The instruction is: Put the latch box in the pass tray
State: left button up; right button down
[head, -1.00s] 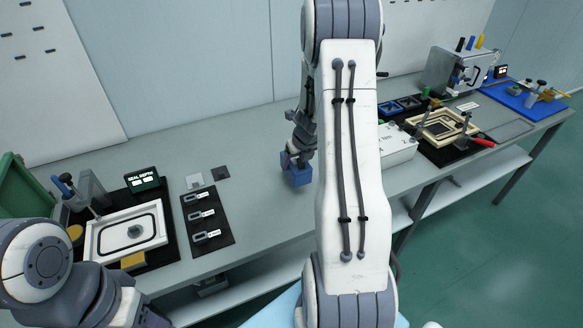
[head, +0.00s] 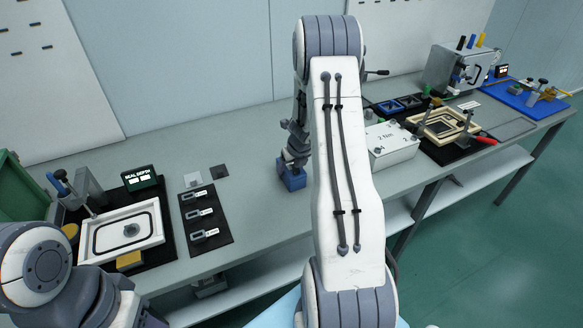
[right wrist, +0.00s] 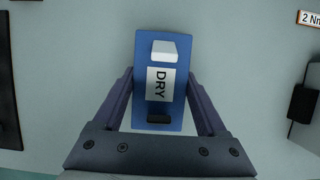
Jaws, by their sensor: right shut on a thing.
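The blue latch box (head: 292,180) is at the middle of the bench in the head view, partly hidden by my gripper. In the right wrist view the latch box (right wrist: 160,50) shows a white "DRY" label, a white block at one end and a dark one at the other. My right gripper (head: 297,158) is above it in the head view. In the wrist view the right gripper (right wrist: 160,100) has a finger along each side, shut on the box. I cannot tell whether the box touches the bench. No tray is clearly marked as the pass tray. My left gripper is out of view.
A black mat (head: 206,222) with several small labelled parts and a seal-depth fixture (head: 124,232) stand left. A white "2 Nm" box (head: 392,145), a cream frame (head: 443,127) and a blue board (head: 525,98) stand right. Bare bench (head: 252,205) lies around the latch box.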

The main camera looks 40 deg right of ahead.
grip_release()
jog(key=shift+r, duration=0.15)
jog(key=p+v, duration=0.5)
jog(key=v, duration=0.6)
jog(key=shift+s+a+r, duration=0.15)
jog(key=shift+s+r, duration=0.15)
jog(key=shift+r, duration=0.15)
